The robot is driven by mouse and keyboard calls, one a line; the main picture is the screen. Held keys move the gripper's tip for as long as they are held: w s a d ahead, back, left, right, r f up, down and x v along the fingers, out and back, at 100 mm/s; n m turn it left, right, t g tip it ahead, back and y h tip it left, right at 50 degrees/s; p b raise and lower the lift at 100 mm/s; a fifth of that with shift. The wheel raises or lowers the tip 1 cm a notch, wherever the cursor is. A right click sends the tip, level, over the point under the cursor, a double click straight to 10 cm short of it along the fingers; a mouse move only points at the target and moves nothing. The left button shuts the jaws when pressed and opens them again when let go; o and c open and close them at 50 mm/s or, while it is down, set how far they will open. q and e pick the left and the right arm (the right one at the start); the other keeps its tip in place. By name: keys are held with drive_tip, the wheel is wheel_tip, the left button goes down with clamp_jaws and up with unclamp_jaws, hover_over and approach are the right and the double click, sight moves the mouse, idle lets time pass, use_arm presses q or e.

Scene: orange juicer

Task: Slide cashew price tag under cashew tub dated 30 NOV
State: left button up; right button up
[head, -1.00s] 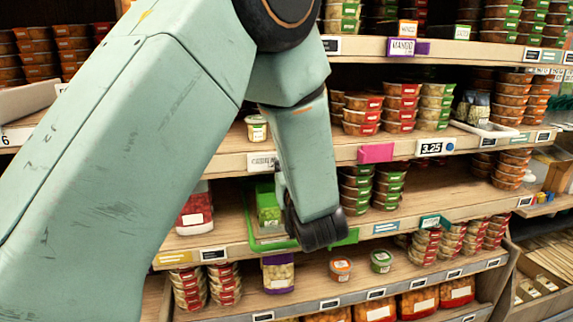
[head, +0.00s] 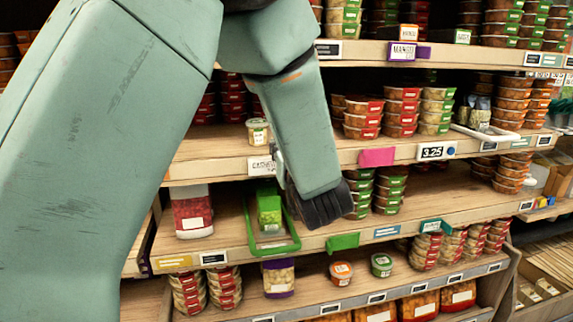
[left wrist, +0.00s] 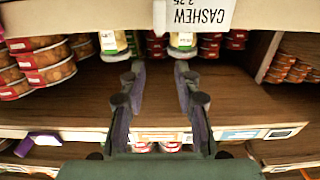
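The cashew price tag (head: 262,165) is a white card on the shelf's front edge; in the left wrist view it hangs at the top (left wrist: 200,14), reading CASHEW. A small pale-lidded tub (head: 257,131) stands on that shelf just above the tag. In the left wrist view two similar tubs show, one at left (left wrist: 113,42) and one at right (left wrist: 183,42); no date is legible. My left gripper (left wrist: 161,75) is open and empty, its fingers apart below the tag. My right gripper is not in view.
A pink tag (head: 376,157) and a 3.25 tag (head: 436,151) sit along the same shelf edge. Stacked red-lidded tubs (head: 362,118) stand right of my arm.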

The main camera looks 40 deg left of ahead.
use_arm(q)
drive_tip(key=shift+d+r, duration=0.1)
drive_tip(key=shift+r, duration=2.6)
drive_tip(key=s+d+f+m+g+h, duration=0.15)
drive_tip(key=d+f+h, duration=0.25)
drive_tip(key=f, duration=0.5)
drive_tip(key=s+d+f+m+h, duration=0.2)
drive_tip(key=d+f+m+h, duration=0.1)
drive_tip(key=f, duration=0.7)
drive_tip(key=s+d+f+m+h, duration=0.1)
drive_tip(key=d+f+m+h, duration=0.25)
drive_tip(key=f, duration=0.55)
drive_tip(key=s+d+f+g+h, duration=0.1)
drive_tip(key=s+f+g, duration=0.2)
drive_tip(key=s+f, duration=0.4)
drive_tip(key=s+d+f+m+g+h, duration=0.1)
drive_tip(key=s+f, duration=0.6)
drive_tip(key=s, duration=0.7)
drive_tip(key=s+d+f+g+h, duration=0.1)
drive_tip(key=s+d+f+g, duration=0.2)
drive_tip(key=s+f+g, duration=0.3)
drive_tip(key=s+f, duration=0.2)
drive_tip(key=s, duration=0.2)
drive_tip(key=shift+s+m, duration=0.3)
drive_tip(key=shift+s, duration=0.05)
